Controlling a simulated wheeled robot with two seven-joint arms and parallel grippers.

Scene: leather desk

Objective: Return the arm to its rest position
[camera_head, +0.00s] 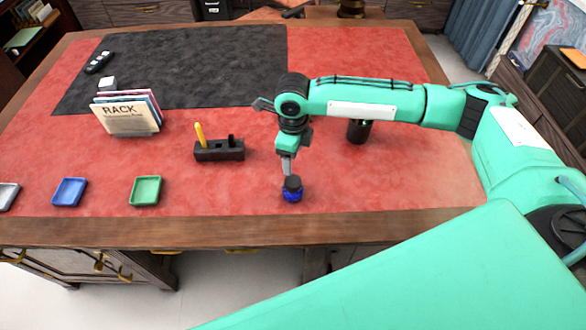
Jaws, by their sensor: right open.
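My right arm (370,103) reaches in from the right over the red desk top (235,205). My right gripper (288,172) points down just above a small blue jar with a dark cap (292,194). The gripper is open. In this view its fingers are seen nearly edge-on, and I cannot tell whether they touch the cap. The jar stands upright near the front edge of the desk. My left gripper is not in view.
Green (146,190), blue (69,192) and white (8,195) trays lie at the front left. A black holder (219,150) with a yellow item, a book rack (128,116) and a dark cylinder (359,131) stand behind.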

